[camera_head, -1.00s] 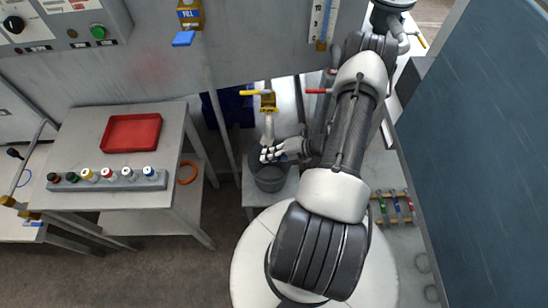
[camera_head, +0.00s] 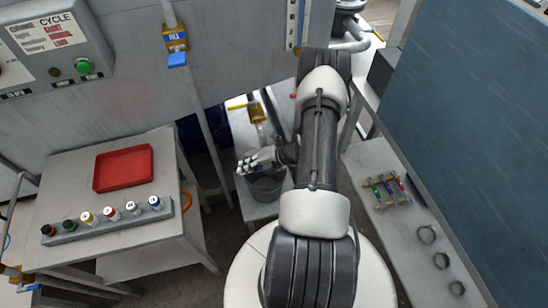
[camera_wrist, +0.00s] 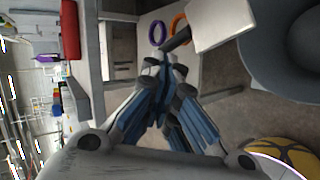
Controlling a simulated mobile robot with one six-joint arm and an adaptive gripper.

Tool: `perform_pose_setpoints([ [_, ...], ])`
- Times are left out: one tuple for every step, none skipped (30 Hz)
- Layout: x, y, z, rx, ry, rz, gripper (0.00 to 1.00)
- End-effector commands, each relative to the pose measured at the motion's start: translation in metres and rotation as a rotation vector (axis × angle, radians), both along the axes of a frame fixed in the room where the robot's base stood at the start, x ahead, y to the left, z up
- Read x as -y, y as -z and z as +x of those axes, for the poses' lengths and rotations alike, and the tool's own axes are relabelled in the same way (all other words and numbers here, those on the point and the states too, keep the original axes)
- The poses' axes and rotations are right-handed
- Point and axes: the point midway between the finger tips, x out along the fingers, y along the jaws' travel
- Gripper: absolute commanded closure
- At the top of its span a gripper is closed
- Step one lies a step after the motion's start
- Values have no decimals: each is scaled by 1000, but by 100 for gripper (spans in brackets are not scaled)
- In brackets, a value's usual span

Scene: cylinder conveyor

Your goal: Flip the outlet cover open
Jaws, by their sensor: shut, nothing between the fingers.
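My gripper (camera_head: 247,166) is at the end of my arm, just above and left of the rim of a dark grey bucket (camera_head: 267,190) under the machine. The outlet cover is not clearly told apart in the head view. In the wrist view my gripper (camera_wrist: 164,68) has its fingers together with nothing between them. A pale flat plate with a dark bar, possibly the cover (camera_wrist: 225,22), lies just beyond the fingertips; I cannot tell whether they touch.
A grey table (camera_head: 110,232) at left holds a red tray (camera_head: 123,168) and a rack (camera_head: 105,222) of several coloured-cap bottles. A metal post (camera_head: 205,130) stands left of the bucket. A blue panel (camera_head: 470,110) and a side bench (camera_head: 385,235) flank my right.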

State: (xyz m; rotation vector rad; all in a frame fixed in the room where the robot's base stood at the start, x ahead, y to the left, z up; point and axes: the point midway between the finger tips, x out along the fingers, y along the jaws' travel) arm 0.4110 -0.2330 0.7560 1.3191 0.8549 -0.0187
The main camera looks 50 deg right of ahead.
Motion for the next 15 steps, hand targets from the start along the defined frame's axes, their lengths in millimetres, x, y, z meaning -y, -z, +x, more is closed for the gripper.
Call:
perform_pose_setpoints([
  [0, 0, 0, 0, -1, -1, 100],
  [1, 0, 0, 0, -1, -1, 100],
  [2, 0, 0, 0, -1, -1, 100],
  [3, 0, 0, 0, -1, -1, 100],
  [4, 0, 0, 0, -1, -1, 100],
  [6, 0, 0, 0, -1, -1, 100],
  [8, 0, 1, 0, -1, -1, 100],
  [9, 1, 1, 1, 0, -2, 100],
  [12, 1, 1, 1, 1, -2, 100],
  [13, 1, 1, 1, 1, -2, 100],
  [14, 1, 1, 1, 0, -1, 100],
  [15, 0, 1, 0, -1, -1, 100],
  [16, 0, 1, 0, -1, -1, 100],
  [16, 0, 1, 0, -1, -1, 100],
  [16, 0, 1, 0, -1, 0, 100],
])
